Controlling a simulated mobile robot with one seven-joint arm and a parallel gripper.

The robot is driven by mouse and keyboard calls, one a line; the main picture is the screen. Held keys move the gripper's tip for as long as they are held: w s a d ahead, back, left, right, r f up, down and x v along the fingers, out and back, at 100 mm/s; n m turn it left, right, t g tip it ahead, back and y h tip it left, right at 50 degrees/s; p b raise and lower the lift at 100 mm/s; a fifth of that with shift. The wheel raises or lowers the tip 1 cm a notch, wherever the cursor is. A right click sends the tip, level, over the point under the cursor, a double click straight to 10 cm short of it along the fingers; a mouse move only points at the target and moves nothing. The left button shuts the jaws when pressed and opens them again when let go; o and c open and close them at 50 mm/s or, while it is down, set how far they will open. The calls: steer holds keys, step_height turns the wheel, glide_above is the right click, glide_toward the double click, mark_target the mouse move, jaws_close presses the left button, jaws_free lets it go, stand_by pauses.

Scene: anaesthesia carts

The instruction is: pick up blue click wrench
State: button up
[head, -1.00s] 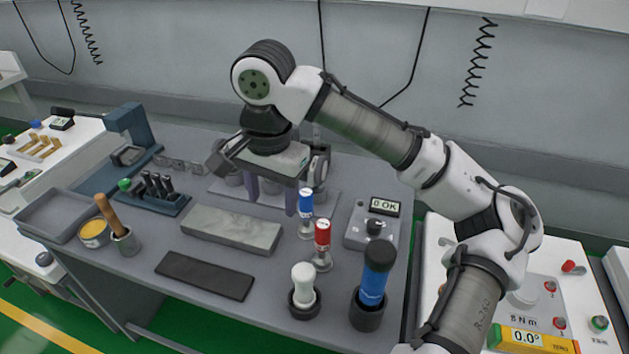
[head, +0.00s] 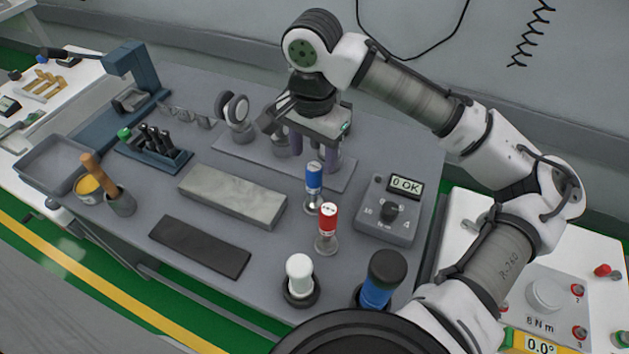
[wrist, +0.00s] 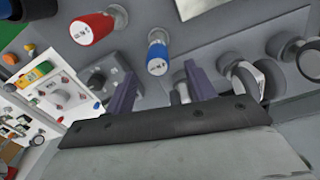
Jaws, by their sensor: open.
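A small upright tool with a blue top (head: 313,176) and a clear or metal lower part stands on the grey bench; I take it as the blue click wrench. A larger blue handle with a black cap (head: 381,277) stands in a dark cup nearer the front, partly hidden by my body. My gripper (head: 315,154) is open and empty, with its two purple fingers pointing down just behind the small blue-topped tool in the head view. In the wrist view the blue top (wrist: 157,56) appears beyond and between the fingers, apart from them.
A red-topped tool (head: 327,222) stands close in front of the blue one, with a white-topped one (head: 299,275) nearer. A meter box (head: 388,211) is to the right. A grey block (head: 232,196) lies left. A rack with round pieces (head: 233,146) is behind.

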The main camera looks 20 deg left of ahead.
mark_target(315, 166)
steer(key=shift+s+d+f, duration=0.1)
steer(key=shift+d+f, duration=0.05)
steer(key=shift+f, duration=3.1)
steer(key=c, duration=1.2)
